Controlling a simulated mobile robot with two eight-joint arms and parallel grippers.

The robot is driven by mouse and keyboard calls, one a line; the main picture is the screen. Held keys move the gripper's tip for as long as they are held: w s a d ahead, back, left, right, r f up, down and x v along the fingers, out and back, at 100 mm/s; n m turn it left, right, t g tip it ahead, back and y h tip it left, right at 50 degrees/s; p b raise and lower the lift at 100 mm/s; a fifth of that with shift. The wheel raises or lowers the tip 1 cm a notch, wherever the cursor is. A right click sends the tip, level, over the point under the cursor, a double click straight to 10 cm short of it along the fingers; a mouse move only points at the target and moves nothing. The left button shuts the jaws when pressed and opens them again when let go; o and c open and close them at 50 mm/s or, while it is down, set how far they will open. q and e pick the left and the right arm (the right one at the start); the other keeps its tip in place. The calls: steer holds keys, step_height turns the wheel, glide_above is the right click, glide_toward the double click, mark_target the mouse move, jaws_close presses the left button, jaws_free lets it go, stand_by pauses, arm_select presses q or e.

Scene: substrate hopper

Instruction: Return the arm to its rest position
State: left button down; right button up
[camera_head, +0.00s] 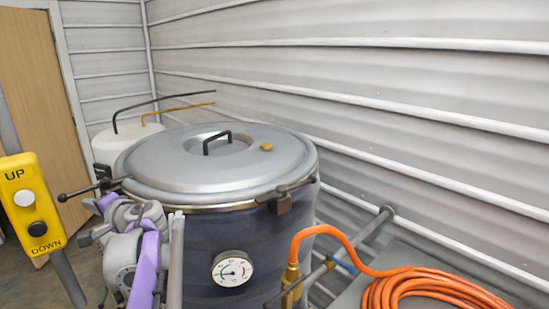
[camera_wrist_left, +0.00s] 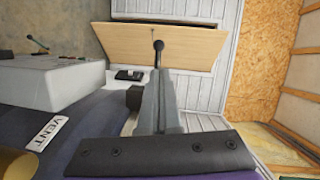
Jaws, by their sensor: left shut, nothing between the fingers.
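My left arm, grey with purple parts, shows at the lower left of the head view. In the left wrist view the gripper (camera_wrist_left: 160,100) shows as grey fingers close together beyond a dark screwed plate. The large dark hopper (camera_head: 205,247) has its grey lid (camera_head: 190,165) on, with a black handle on top. A round dial gauge sits on its front. I cannot tell whether the fingers touch the hopper. My right gripper is not in view.
A yellow UP/DOWN control box (camera_head: 32,205) hangs at the left. An orange hose (camera_head: 425,287) lies coiled at the lower right, near a brass fitting. A white container (camera_head: 122,140) stands behind the hopper. A ball-ended black lever (camera_head: 75,193) juts from the hopper's left side.

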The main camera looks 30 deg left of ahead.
arm_select(q)
steer(key=w+d+f+t+h, duration=0.2)
steer(key=w+d+f+h, duration=0.15)
steer(key=d+f, duration=0.6)
steer(key=w+d+f+m+t+h, duration=0.15)
steer(key=d+f+h, duration=0.4)
steer(key=d, duration=0.75)
steer(key=w+d+f+t+h, duration=0.2)
steer(key=w+d+f+t, duration=0.1)
steer(key=d+f, duration=0.75)
steer(key=s+d+f+h, duration=0.2)
steer(key=d, duration=0.6)
steer(key=s+d+f+h, duration=0.1)
steer(key=d+f+h, duration=0.2)
steer(key=d, duration=0.5)
steer(key=shift+s+f+m, duration=0.3)
steer(key=shift+s+m, duration=0.05)
steer(key=shift+m, duration=0.1)
